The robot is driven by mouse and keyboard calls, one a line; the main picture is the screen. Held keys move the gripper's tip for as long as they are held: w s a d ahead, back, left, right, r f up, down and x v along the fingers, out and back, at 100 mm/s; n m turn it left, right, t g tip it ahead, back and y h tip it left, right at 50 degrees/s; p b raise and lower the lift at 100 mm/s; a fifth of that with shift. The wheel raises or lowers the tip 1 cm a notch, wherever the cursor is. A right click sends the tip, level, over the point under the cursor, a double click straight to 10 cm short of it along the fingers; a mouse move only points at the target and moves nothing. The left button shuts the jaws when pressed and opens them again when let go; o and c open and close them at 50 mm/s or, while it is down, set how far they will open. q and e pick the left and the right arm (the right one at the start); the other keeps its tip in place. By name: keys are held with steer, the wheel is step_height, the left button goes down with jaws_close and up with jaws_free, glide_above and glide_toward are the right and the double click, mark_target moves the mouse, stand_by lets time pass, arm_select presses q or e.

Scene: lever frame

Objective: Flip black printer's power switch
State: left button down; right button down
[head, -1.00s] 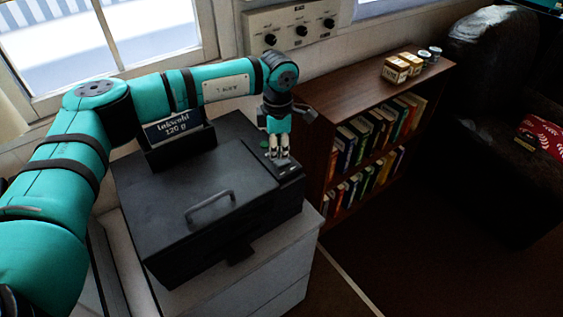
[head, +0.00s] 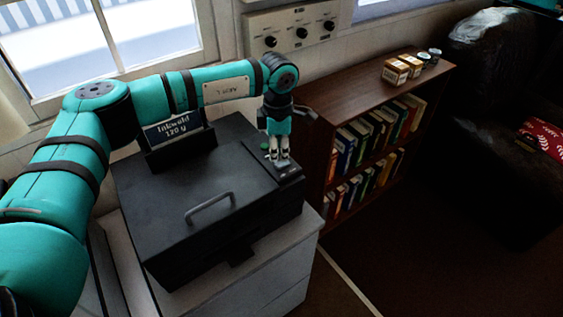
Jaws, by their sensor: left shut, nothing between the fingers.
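The black printer (head: 165,215) stands on a pale cabinet in the head view, with a grey handle on its front and a paper slot at its back. A narrow control strip (head: 290,176) runs along its right side, with a small green spot (head: 264,146) near the far end. My left gripper (head: 281,161) is shut and empty, pointing down at this strip. A small grey piece, perhaps the power switch (head: 283,168), shows right at the fingertips. I cannot tell whether they touch it or which way it is set. My right gripper is not in view.
A brown bookshelf (head: 330,100) with several books stands right of the printer, with small boxes and jars on top. A panel with dark knobs (head: 300,32) is on the wall behind. A dark armchair (head: 500,130) is at the right. Open floor lies in front of the shelf.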

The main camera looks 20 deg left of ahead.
mark_target(279, 164)
arm_select(q)
steer(key=shift+s+f+b, duration=0.1)
steer(key=shift+f+b, duration=1)
steer(key=shift+f, duration=0.25)
stand_by(0.6)
steer(key=shift+r, duration=0.1)
steer(key=shift+r+p, duration=0.55)
steer(key=shift+r, duration=0.3)
steer(key=shift+r+p, duration=1.15)
steer(key=shift+r, duration=1.45)
steer(key=shift+f, duration=0.1)
